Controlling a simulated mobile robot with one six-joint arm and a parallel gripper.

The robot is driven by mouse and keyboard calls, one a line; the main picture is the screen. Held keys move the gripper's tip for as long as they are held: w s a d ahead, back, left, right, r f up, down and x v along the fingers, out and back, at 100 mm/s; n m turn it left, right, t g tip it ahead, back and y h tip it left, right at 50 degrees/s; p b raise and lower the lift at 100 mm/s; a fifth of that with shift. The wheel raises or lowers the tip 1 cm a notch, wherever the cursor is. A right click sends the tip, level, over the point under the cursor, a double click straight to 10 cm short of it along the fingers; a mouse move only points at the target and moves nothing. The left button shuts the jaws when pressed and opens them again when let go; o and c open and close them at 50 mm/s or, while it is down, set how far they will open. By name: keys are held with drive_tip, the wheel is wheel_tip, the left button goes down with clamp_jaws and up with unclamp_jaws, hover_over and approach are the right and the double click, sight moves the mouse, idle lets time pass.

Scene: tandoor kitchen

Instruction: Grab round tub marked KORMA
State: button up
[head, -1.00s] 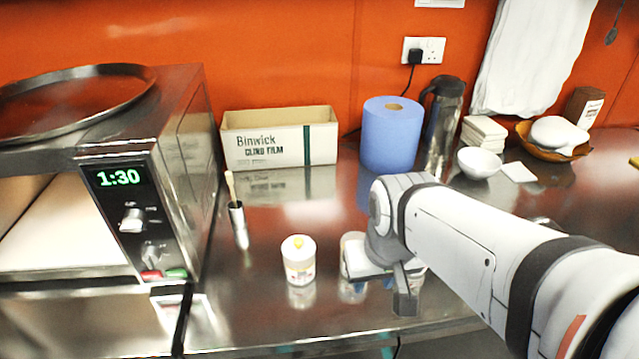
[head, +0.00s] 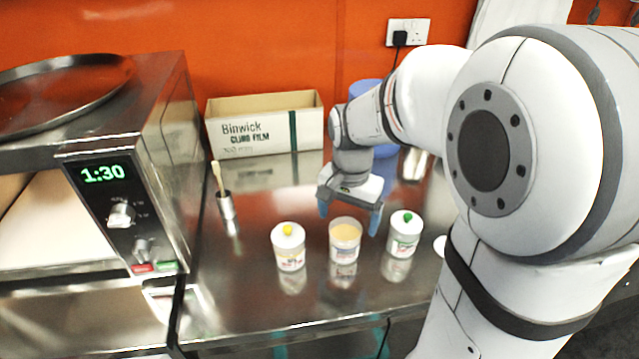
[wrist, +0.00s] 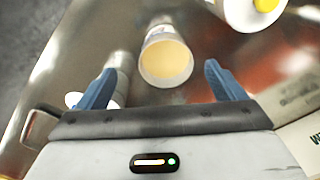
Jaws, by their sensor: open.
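Three round white tubs stand in a row on the steel counter. The left tub (head: 289,254) has a white lid with a yellow knob. The middle tub (head: 344,252) has no lid and shows pale orange contents. The right tub (head: 402,240) has a lid with a green knob. Their labels are too small to read, so I cannot tell which is marked KORMA. My gripper (head: 349,213) is open and empty, above and behind the middle tub. In the wrist view the middle tub (wrist: 168,62) appears between and beyond the blue fingers (wrist: 160,76); the left finger partly hides another tub.
A steel oven (head: 160,130) stands at the left, with a brush in a steel holder (head: 226,206) beside it. A cling film box (head: 265,124) and a blue roll (head: 362,88) stand behind. The counter's front edge is close to the tubs.

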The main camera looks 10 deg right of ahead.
sight(346, 236)
drive_tip(key=shift+w+f+m, duration=0.5)
drive_tip(key=shift+w, duration=0.35)
wheel_tip(346, 236, down, 8)
drive_tip(key=shift+s+d+r, duration=0.15)
drive_tip(key=shift+r, duration=0.05)
drive_tip(key=shift+c, duration=0.3)
